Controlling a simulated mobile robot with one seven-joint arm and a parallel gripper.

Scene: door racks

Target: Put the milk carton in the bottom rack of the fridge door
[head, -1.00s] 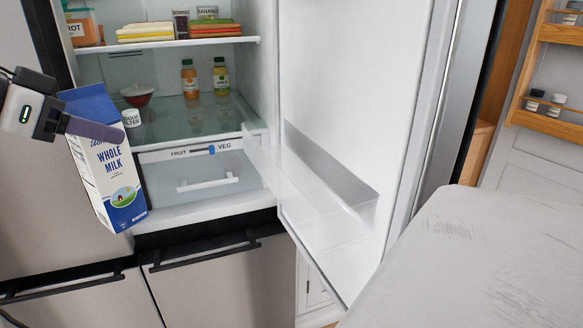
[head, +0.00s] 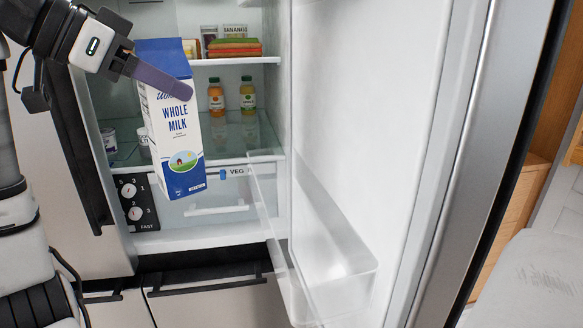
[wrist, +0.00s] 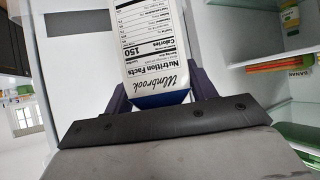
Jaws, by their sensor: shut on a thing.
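The milk carton (head: 180,135) is blue and white, with "WHOLE MILK" on its front. My gripper (head: 160,80) is shut on its upper part and holds it nearly upright, slightly tilted, in front of the open fridge. In the wrist view the carton (wrist: 155,50) sits between the two dark fingers of my gripper (wrist: 165,90). The fridge door (head: 385,110) stands open at the right. Its bottom rack (head: 335,265) is a clear bin low on the door; it looks empty and lies to the right of and below the carton.
Fridge shelves (head: 225,160) behind the carton hold two juice bottles (head: 216,98) and stacked colourful containers (head: 235,47). A drawer (head: 215,205) sits below. A grey surface (head: 530,285) is at the lower right. Open space lies between carton and rack.

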